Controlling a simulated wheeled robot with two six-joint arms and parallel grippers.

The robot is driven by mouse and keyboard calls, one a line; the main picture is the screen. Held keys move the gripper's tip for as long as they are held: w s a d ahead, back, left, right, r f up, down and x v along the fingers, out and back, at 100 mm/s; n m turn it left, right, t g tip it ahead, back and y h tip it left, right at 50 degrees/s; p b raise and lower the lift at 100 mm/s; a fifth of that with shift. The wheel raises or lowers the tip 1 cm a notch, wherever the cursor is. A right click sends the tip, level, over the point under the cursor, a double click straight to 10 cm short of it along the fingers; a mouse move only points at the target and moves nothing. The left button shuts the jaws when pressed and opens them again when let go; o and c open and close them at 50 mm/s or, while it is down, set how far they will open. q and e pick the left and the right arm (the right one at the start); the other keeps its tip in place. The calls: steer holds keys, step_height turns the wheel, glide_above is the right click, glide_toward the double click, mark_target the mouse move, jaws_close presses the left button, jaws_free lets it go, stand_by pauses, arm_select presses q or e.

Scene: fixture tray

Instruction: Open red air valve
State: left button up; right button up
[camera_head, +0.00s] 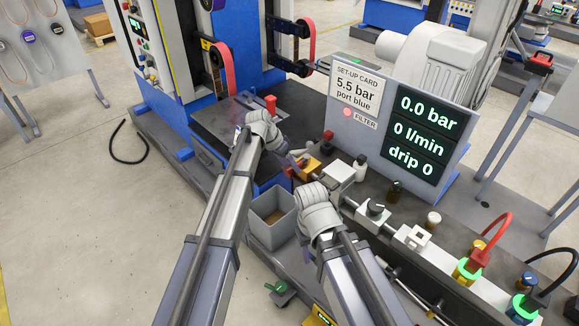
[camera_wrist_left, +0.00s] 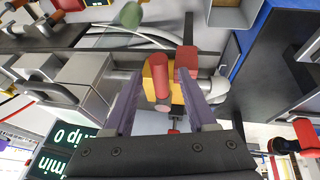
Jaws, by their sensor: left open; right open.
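The yellow valve body (camera_head: 307,170) sits on the air line at the middle of the bench, beside a grey block. In the left wrist view, the yellow body (camera_wrist_left: 157,72) has a red handle (camera_wrist_left: 187,62) beside it. My left gripper (camera_head: 298,157) is open at the valve. In its wrist view, the open fingers (camera_wrist_left: 160,98) stand on either side of the yellow body and red handle; I cannot tell whether they touch. My right gripper (camera_head: 308,252) is lower, by the grey bin; its fingers are mostly hidden by its wrist.
The display panel (camera_head: 425,130) reads 0.0 bar, 0 l/min, drip 0. The set-up card (camera_head: 357,92) reads 5.5 bar, port blue. A grey open bin (camera_head: 270,228) is beside my right gripper. Red (camera_head: 478,255) and black hoses stand at the right.

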arm_select(q)
jaws_close()
stand_by(1.3)
